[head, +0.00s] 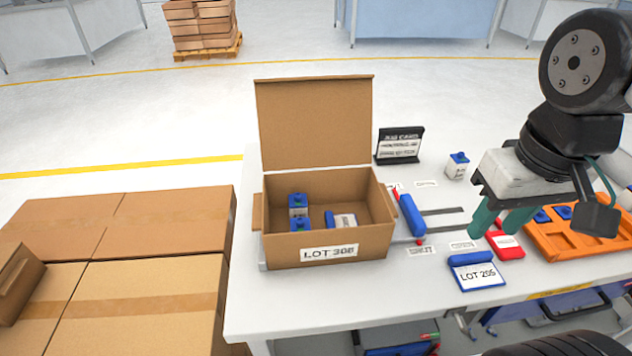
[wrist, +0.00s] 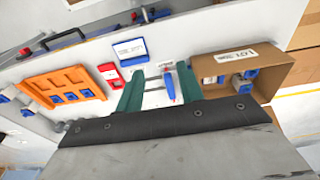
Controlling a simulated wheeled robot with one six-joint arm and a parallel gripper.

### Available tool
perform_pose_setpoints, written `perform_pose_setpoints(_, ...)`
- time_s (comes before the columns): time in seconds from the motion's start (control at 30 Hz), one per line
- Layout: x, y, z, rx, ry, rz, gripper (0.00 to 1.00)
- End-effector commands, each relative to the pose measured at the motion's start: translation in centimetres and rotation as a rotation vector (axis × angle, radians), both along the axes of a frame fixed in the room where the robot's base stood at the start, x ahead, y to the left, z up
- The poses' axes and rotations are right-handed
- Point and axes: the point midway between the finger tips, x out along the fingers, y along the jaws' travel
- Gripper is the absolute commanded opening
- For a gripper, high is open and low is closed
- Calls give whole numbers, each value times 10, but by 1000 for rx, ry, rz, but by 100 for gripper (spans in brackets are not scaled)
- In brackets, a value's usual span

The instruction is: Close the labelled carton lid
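The labelled carton (head: 375,240) stands on the table with a white label (head: 328,252) on its front that seems to read LOT 308. Its lid (head: 314,122) is open and stands nearly upright at the back edge. Several blue-and-white items lie inside. In the wrist view, the carton (wrist: 275,72) is at the right and its label (wrist: 236,54) shows. My gripper (head: 498,222) is to the right of the carton, above the table and apart from it. In the wrist view, my gripper's green fingers (wrist: 159,85) are spread with nothing held between them.
A blue-handled tool (head: 411,214) lies right of the carton. An orange tray (head: 570,242), a red item (head: 508,246) and a blue LOT 205 card (head: 477,272) are near my gripper. A black sign (head: 399,146) stands behind. Closed cartons (head: 150,290) stand left of the table.

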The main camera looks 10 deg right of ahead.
Motion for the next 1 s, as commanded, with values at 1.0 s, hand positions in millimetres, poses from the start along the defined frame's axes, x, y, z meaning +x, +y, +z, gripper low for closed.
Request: perform_pose_setpoints(1.0, 308, 125, 165, 12, 113, 8, 0)
